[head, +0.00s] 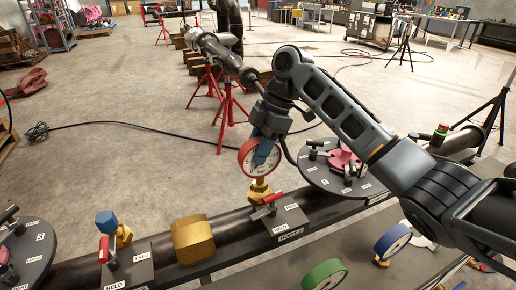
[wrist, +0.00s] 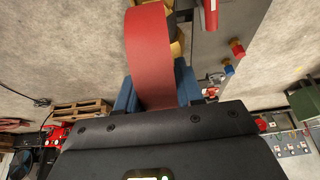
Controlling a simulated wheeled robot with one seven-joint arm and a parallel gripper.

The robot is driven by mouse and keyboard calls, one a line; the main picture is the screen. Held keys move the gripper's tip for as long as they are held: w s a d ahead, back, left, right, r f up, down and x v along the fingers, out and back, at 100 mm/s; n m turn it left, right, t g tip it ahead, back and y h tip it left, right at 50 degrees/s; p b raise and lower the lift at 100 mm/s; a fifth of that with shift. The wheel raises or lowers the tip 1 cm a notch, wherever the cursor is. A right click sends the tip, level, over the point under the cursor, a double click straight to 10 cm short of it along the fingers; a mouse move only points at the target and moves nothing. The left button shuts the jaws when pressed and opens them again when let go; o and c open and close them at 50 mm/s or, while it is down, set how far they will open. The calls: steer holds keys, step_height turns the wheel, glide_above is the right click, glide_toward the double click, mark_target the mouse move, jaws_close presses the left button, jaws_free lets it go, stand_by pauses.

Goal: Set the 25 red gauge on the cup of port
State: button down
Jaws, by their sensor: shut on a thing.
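The red gauge (head: 246,164) has a red rim and a pale face. My gripper (head: 266,152) has blue fingers and is shut on it, holding it upright above the dark pipe. A brass stem (head: 259,181) shows below the gauge, right over a brass cup (head: 259,195) on the pipe. I cannot tell whether stem and cup touch. A port plate (head: 283,222) with a red-handled lever stands just in front of the cup. In the wrist view the red rim (wrist: 150,50) fills the space between my blue fingers (wrist: 156,92) and partly hides brass behind it.
A blue-rimmed gauge (head: 393,241) and a green gauge (head: 324,274) are at the front right. A large brass block (head: 193,239) and a blue-capped brass fitting (head: 107,222) are on the pipe to the left. A round flange (head: 318,178) stands close to the right of my gripper.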

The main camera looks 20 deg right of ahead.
steer(key=shift+f, duration=0.1)
steer(key=shift+f+b, duration=0.5)
steer(key=shift+f, duration=0.55)
steer(key=c, duration=0.6)
jaws_free()
steer(key=shift+c, duration=0.2)
steer(key=shift+b+v, duration=0.55)
steer(key=shift+v, duration=3.35)
steer(key=shift+s, duration=0.1)
